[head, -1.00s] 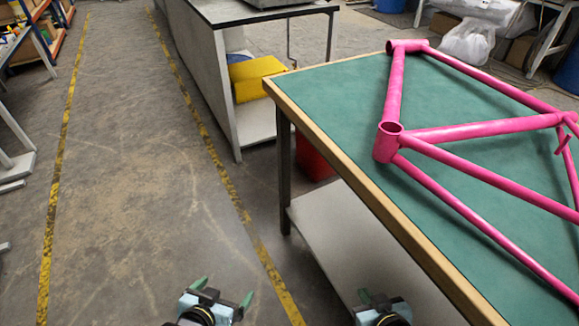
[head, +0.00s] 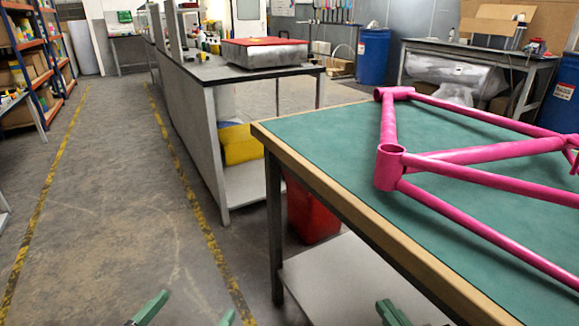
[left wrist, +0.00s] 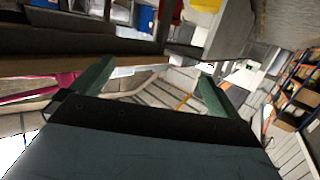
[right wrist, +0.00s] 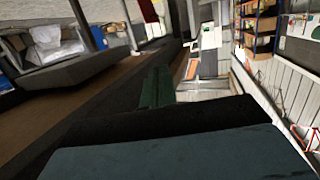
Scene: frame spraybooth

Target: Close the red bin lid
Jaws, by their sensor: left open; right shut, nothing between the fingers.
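The red bin (head: 312,212) stands on the floor under the far left end of the green-topped table, partly behind a table leg. Its top is hidden by the table edge, so I cannot see the lid or tell how it stands. A red patch that looks like the bin shows at the top of the left wrist view (left wrist: 167,12). My left gripper (head: 189,313) is open and empty, low over the aisle floor, well short of the bin. My right gripper (head: 392,313) is shut and empty beside the table's near-left edge, also apart from the bin.
The green table (head: 330,130) carries a pink bicycle frame (head: 480,158) and has a pale lower shelf (head: 345,285). A grey bench (head: 190,120) with a red-topped box (head: 265,52) and yellow item (head: 240,145) stands beyond. The aisle floor (head: 110,200) at left is clear.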

